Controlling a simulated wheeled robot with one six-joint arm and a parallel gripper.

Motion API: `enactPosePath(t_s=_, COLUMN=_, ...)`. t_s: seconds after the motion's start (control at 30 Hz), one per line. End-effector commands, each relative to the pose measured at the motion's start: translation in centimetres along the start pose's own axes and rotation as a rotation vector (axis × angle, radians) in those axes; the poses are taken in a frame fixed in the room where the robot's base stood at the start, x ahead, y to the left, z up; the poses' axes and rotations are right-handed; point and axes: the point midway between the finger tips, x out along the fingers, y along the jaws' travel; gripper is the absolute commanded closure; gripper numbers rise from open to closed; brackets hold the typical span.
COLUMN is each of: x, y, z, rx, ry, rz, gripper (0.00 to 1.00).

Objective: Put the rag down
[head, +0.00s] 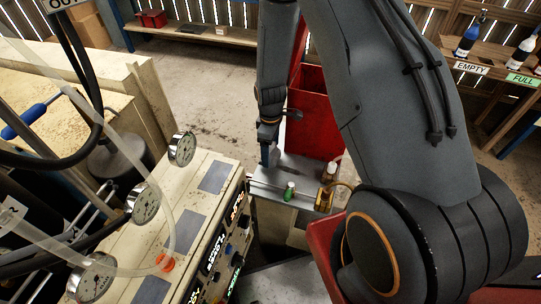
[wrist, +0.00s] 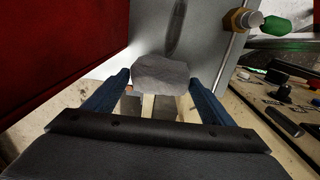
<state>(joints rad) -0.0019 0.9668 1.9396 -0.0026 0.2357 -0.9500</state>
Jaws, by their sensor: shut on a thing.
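The rag (wrist: 163,75) is a grey, crumpled-looking pad in the wrist view, pinched between the two blue fingers of my gripper (wrist: 165,92). In the head view my gripper (head: 268,156) points down over the left part of a grey metal surface (head: 305,170). The rag cannot be made out clearly in the head view. In the wrist view the grey metal surface (wrist: 205,45) lies beyond the rag. I cannot tell whether the rag touches it.
A red bin (head: 322,115) stands behind the grey surface. A green-capped fitting (head: 289,191) and a brass fitting (head: 325,199) stand at its front. A control panel with gauges (head: 145,204) is at the left. Bottles (head: 470,35) stand on a shelf at the right.

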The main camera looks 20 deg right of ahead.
Motion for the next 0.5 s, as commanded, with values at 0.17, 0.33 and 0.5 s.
enactPosePath(t_s=0.17, x=2.9, y=0.1, z=0.1, rx=0.003, ry=0.000, rz=-0.001, gripper=0.48)
enactPosePath(t_s=0.33, x=3.1, y=0.2, z=0.2, rx=0.005, ry=0.000, rz=0.000, gripper=0.48)
enactPosePath(t_s=0.5, x=3.1, y=0.1, z=0.2, rx=0.004, ry=0.000, rz=0.000, gripper=0.48)
